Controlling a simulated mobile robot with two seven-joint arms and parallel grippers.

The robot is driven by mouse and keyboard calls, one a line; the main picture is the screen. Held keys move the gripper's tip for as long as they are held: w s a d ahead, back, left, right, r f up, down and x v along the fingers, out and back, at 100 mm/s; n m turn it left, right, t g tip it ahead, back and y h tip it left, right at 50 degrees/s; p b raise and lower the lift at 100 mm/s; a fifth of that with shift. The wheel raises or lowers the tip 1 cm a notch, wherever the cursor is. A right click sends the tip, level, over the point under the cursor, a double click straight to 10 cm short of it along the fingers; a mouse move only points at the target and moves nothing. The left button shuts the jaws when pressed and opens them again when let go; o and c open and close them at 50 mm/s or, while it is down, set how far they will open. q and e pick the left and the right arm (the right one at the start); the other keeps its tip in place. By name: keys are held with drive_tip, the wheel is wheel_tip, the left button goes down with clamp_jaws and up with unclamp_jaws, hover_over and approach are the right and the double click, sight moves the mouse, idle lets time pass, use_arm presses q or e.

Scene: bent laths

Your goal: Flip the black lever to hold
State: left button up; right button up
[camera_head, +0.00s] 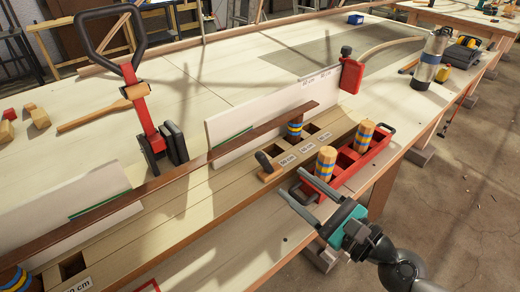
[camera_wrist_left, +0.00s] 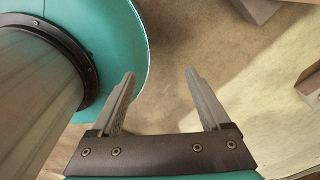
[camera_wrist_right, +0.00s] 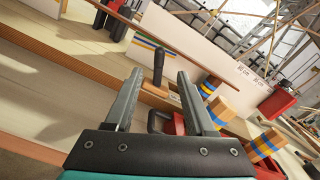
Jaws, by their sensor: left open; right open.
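The black lever (camera_head: 265,161) stands on a small wooden base on the long wooden beam, beside the pocket marked 50 cm, and leans to the left in the head view. In the right wrist view the lever (camera_wrist_right: 158,66) shows upright between my finger ends, but farther off. My right gripper (camera_head: 292,182) is open and empty, right of the lever near the red tray, not touching the lever. It also shows in its own wrist view (camera_wrist_right: 159,76). My left gripper (camera_wrist_left: 160,74) is open and empty over the floor, outside the head view.
The red tray (camera_head: 355,164) with banded wooden pegs (camera_head: 326,162) lies close to my right gripper. A dark lath (camera_head: 180,178) runs along the beam to a banded peg. A red clamp (camera_head: 142,110) with a black handle rises at left. A metal flask (camera_head: 430,60) stands at back right.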

sight(265, 160)
drive_tip(key=p+x, duration=0.2)
drive_tip(key=x, duration=0.8)
drive_tip(key=shift+w+a+r+p, duration=0.1)
drive_tip(key=shift+p, duration=0.3)
use_arm(q)
drive_tip(key=shift+s+d+r, duration=0.15)
drive_tip(key=shift+d+r, duration=0.1)
drive_tip(key=shift+r, duration=0.6)
drive_tip(key=shift+s+d+r, duration=0.15)
drive_tip(key=shift+d+r, duration=0.1)
drive_tip(key=shift+r, duration=0.55)
use_arm(e)
drive_tip(key=shift+w+a, duration=0.45)
drive_tip(key=shift+w, duration=0.1)
clamp_jaws()
